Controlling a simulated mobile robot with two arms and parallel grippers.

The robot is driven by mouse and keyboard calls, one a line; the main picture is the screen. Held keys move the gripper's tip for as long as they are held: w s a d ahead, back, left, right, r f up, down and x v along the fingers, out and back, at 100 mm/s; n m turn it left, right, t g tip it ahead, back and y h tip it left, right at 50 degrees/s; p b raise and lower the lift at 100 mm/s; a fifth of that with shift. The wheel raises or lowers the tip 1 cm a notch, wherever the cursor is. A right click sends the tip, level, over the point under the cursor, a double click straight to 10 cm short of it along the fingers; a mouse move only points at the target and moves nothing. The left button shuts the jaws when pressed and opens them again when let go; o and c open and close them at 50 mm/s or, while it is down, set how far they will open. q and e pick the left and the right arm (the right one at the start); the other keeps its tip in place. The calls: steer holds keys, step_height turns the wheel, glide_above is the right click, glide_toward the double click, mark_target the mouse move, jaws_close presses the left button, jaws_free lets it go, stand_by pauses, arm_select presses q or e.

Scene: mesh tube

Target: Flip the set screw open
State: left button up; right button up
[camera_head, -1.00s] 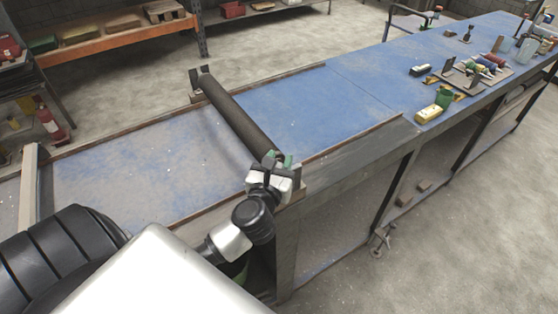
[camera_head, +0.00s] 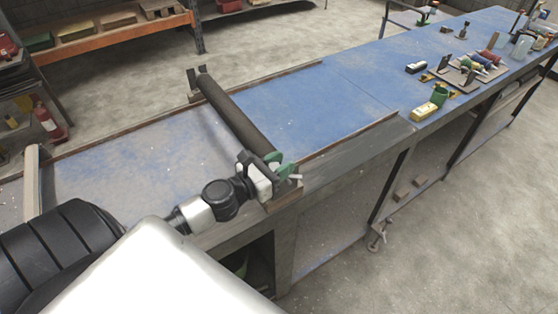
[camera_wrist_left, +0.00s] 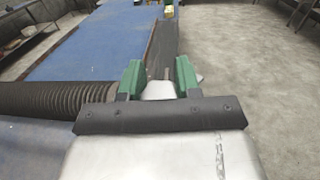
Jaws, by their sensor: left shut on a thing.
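The set screw cannot be made out clearly; a thin upright dark piece (camera_wrist_left: 149,65) stands just beyond my fingers in the left wrist view. A dark ribbed tube (camera_head: 232,112) lies across the blue table (camera_head: 270,98) between end brackets, and it shows at the left in the left wrist view (camera_wrist_left: 45,98). My left gripper (camera_head: 284,170) is at the tube's near end, at the table's edge. Its green fingers also show in the left wrist view (camera_wrist_left: 158,78). They are shut on a small pale part (camera_wrist_left: 160,90) between them, mostly hidden by the gripper. My right gripper is not in view.
A far bracket (camera_head: 194,80) stands at the tube's other end. Farther along the table are a yellow block (camera_head: 424,111), a green cup (camera_head: 439,95) and a board with several tools (camera_head: 476,66). The blue surface between is clear.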

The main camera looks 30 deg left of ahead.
arm_select(q)
steer(key=m+g+h, duration=0.1)
steer(key=h, duration=0.1)
steer(key=shift+f+m+h+b, duration=0.1)
steer(key=shift+m+h+b, duration=0.2)
steer(key=shift+m+b, duration=0.1)
steer(key=m+g+h+b, duration=0.1)
steer(key=m+g+h, duration=0.1)
steer(key=m+g+h+b, duration=0.1)
steer(key=m+g+h, duration=0.1)
steer(key=h, duration=0.1)
steer(key=d+m+g+h+b, duration=0.1)
steer(key=m+g+h, duration=0.1)
steer(key=g, duration=0.1)
steer(key=shift+s+m+h+b, duration=0.3)
steer(key=shift+s+b, duration=0.05)
steer(key=shift+b, duration=0.05)
steer(key=shift+s+m+g+h+b, duration=0.15)
steer(key=shift+m+g+h+b, duration=0.2)
steer(key=shift+m+g+h, duration=0.55)
steer(key=shift+d+g+y, duration=0.1)
steer(key=shift+g+y, duration=0.2)
steer(key=o, duration=0.9)
steer(key=shift+o, duration=0.2)
